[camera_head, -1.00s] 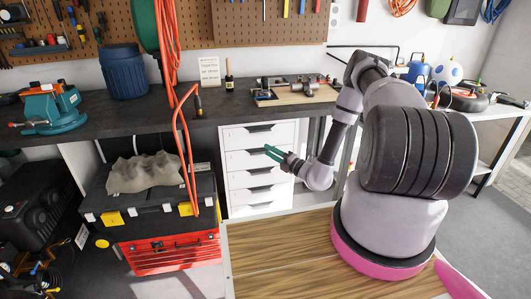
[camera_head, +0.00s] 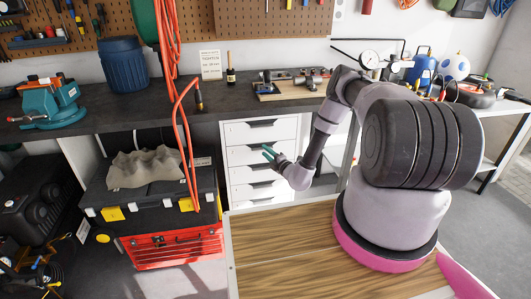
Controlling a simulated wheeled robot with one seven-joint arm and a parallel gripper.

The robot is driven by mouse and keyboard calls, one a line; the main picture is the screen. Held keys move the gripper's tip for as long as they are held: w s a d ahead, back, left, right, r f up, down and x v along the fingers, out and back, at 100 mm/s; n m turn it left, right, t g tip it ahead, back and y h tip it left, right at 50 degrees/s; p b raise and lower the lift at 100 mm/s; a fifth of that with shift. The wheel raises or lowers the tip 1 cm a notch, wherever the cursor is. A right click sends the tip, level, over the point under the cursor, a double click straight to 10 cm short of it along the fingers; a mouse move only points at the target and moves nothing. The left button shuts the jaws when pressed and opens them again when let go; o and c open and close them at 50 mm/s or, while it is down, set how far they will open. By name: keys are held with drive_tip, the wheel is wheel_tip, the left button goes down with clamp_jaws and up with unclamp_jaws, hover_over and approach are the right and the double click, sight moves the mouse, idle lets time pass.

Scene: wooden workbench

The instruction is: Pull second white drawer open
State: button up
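The white drawer unit (camera_head: 233,193) stands under the dark workbench, with several drawers stacked in it. The second white drawer from the top (camera_head: 238,155) looks shut, its front in line with the others. My gripper (camera_head: 267,151), with teal fingers, is in front of this drawer near its dark handle slot. The two fingertips show apart with nothing visible between them. The fingers and wrist cover part of the second drawer's right side and the fronts below. I cannot tell whether the fingers touch the handle.
The top drawer (camera_head: 260,131) looks shut. A black toolbox (camera_head: 150,212) stands left of the drawers on a red tool chest (camera_head: 175,247), with an orange cable (camera_head: 181,125) hanging there. The workbench top (camera_head: 215,112) overhangs the drawers. A wooden surface (camera_head: 290,250) lies in front.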

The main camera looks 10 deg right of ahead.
drive_tip(key=shift+w+a, duration=0.2)
drive_tip(key=shift+w, duration=0.2)
clamp_jaws()
idle(1.2)
